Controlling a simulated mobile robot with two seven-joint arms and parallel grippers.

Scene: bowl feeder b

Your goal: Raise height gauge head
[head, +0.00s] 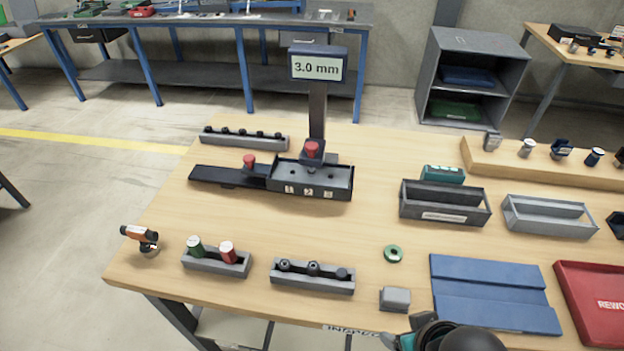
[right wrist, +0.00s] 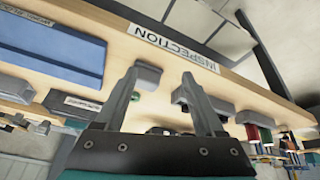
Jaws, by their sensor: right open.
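The height gauge stands at the back middle of the table in the head view, with a dark column (head: 317,110) and a display (head: 317,67) reading 3.0 mm. Its dark head with a red knob (head: 312,150) sits low on the column, just over the black fixture (head: 318,190) marked 1, 2, 3. Whether the head touches anything in the fixture cannot be told. My right gripper (right wrist: 161,76) is open and empty in the right wrist view, near the table's front edge and far from the gauge. In the head view only part of it shows, at the bottom edge. My left gripper is not in view.
A second red knob (head: 249,161) stands on the black slide left of the fixture. In front are a grey holder (head: 313,280), a grey block (head: 395,299), a green ring (head: 393,253) and a blue mat (head: 490,290). Dark (head: 445,203) and grey (head: 548,217) bins stand right. The table's centre is clear.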

